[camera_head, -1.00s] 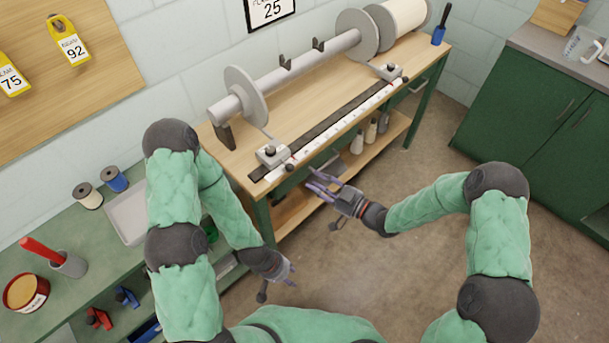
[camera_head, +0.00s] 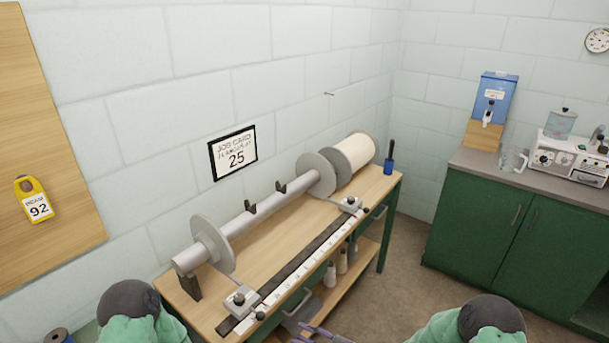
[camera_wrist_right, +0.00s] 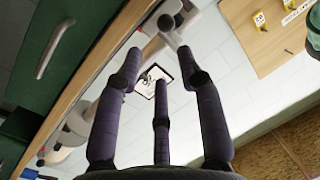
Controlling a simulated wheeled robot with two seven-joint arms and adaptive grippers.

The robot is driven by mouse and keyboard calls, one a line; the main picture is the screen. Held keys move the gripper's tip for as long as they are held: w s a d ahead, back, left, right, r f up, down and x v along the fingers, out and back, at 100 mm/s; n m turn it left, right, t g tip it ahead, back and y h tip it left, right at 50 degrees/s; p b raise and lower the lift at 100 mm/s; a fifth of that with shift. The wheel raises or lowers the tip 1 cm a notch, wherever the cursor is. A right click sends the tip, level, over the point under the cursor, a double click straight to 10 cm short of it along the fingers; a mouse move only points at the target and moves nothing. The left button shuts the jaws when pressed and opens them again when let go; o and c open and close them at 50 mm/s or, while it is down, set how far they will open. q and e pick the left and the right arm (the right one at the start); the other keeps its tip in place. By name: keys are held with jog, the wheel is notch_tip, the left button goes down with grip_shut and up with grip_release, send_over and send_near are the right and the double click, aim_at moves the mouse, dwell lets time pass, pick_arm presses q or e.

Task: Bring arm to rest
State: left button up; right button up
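My right gripper (camera_head: 318,334) shows only as purple fingertips at the bottom edge of the head view, in front of the workbench. In the right wrist view my right gripper (camera_wrist_right: 160,65) has its fingers spread apart with nothing between them. My left gripper is out of frame; only part of the left arm shows at the bottom left. The workbench (camera_head: 281,245) carries a grey beam (camera_head: 252,216) with round flanges and a white roll (camera_head: 358,152). A long dark strip and a white scale (camera_head: 300,284) lie along its front edge.
A green cabinet (camera_head: 500,225) stands at the right with a blue dispenser (camera_head: 494,95), a jug (camera_head: 513,158) and a white machine (camera_head: 573,157) on top. A job card (camera_head: 233,153) reading 25 hangs on the wall. Open floor lies between workbench and cabinet.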

jog(key=s+d+f+m+g+h, duration=0.1)
jog(key=s+d+f+m+h, duration=0.2)
jog(key=f, duration=0.4)
jog(key=d+f+m+h, duration=0.3)
jog(key=f+m+h, duration=0.1)
jog(key=f+h, duration=0.15)
jog(key=s+d+f+m+g+h, duration=0.1)
jog(key=s+d+f+m+g, duration=0.1)
jog(key=s, duration=0.7)
jog(key=s+d+f+m+g+h, duration=0.1)
jog(key=s+f+m+g+h, duration=0.1)
jog(key=s+f+g, duration=0.3)
jog(key=s+m, duration=0.1)
jog(key=s, duration=0.3)
jog(key=shift+d+f+p, duration=0.2)
jog(key=shift+d+p, duration=0.15)
